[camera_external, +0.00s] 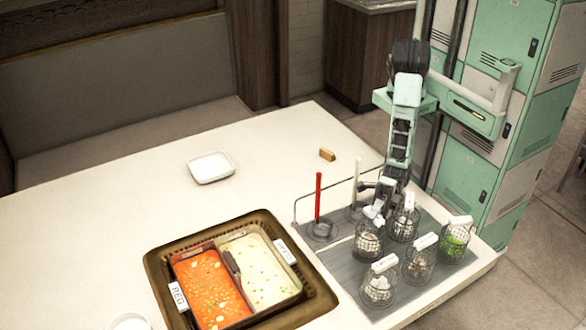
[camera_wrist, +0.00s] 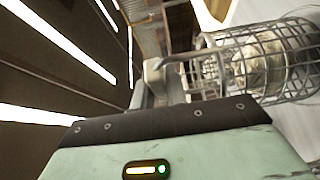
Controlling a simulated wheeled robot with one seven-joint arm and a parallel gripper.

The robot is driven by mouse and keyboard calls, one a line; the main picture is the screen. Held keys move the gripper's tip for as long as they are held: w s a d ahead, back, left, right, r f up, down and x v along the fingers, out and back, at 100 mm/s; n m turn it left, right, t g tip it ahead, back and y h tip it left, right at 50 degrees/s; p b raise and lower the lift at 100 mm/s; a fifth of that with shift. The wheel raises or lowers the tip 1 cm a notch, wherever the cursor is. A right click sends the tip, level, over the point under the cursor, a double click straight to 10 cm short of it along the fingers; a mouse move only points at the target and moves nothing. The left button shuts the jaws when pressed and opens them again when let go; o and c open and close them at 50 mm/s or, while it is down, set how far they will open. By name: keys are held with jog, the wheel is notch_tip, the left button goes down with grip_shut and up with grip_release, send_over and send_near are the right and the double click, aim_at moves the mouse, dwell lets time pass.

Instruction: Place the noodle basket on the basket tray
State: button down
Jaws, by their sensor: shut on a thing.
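My gripper (camera_external: 374,210) is at the back left of the basket group, shut on the handle of a wire basket (camera_external: 368,242). In the wrist view this basket (camera_wrist: 265,62) lies sideways across the picture's upper right, with pale food inside that I take for noodles. The gripper's finger (camera_wrist: 165,82) shows beside its handle end. In the external view the basket looks upright, over the grey basket tray (camera_external: 347,278). I cannot tell whether its bottom touches the tray. My arm hides part of the area behind it.
Several other wire baskets with white tags stand close by, including one with greens (camera_external: 455,241) and one in front (camera_external: 380,283). A red stick (camera_external: 318,197) stands left of the gripper. A two-part sauce pan (camera_external: 234,270) is farther left. The table's back left is mostly clear.

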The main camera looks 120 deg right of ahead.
jog(key=shift+f+b, duration=0.5)
jog(key=shift+f, duration=0.05)
jog(key=c, duration=1.3)
grip_release()
jog(key=shift+s+d, duration=0.1)
